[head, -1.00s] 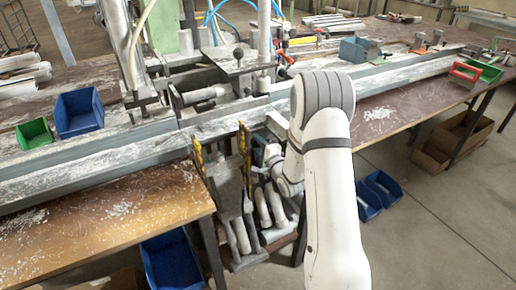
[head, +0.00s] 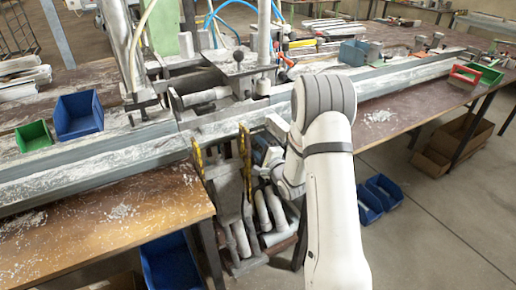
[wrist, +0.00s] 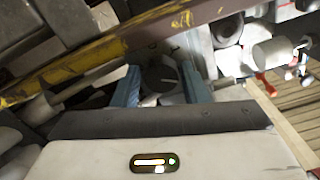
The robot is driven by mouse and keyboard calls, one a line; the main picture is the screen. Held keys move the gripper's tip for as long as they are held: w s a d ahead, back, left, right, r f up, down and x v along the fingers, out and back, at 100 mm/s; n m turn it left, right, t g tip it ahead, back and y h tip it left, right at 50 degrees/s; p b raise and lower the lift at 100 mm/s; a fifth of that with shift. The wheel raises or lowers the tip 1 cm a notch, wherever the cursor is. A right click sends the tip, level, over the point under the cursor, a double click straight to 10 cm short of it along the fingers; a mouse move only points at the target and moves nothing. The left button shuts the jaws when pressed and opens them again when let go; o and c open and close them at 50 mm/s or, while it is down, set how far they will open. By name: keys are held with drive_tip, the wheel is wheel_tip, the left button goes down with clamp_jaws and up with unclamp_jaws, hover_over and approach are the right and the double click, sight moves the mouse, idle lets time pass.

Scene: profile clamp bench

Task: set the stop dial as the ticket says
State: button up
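My gripper (wrist: 163,84) shows its two blue fingers in the wrist view, standing apart. A dark round part (wrist: 158,75), possibly the stop dial, shows between and beyond them; I cannot tell whether the fingers touch it. No marks on it can be read. In the head view my white arm reaches down to the front of the clamp machine, and the blue gripper end (head: 266,152) is partly hidden behind my wrist and the machine's uprights. No ticket can be made out in either view.
A yellow, worn bar (wrist: 110,48) crosses close above the fingers in the wrist view. Yellow-edged uprights (head: 198,158) stand beside my gripper. A long profile rail (head: 90,160) runs along the bench. Blue bins (head: 372,200) stand on the floor at right, where there is free room.

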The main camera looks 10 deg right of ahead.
drive_tip(key=v, duration=0.8)
drive_tip(key=shift+b, duration=0.35)
drive_tip(key=shift+w, duration=0.1)
drive_tip(key=w+n+b, duration=0.2)
drive_tip(key=n+b, duration=0.3)
drive_tip(key=n, duration=0.2)
drive_tip(key=w+a+n+b, duration=0.1)
drive_tip(key=w+n+b, duration=0.1)
drive_tip(key=n+b, duration=0.4)
drive_tip(key=w+a+n+b, duration=0.1)
drive_tip(key=w+n+b, duration=0.2)
drive_tip(key=n+b, duration=0.3)
drive_tip(key=shift+a+r+n, duration=0.15)
drive_tip(key=shift+n, duration=1.45)
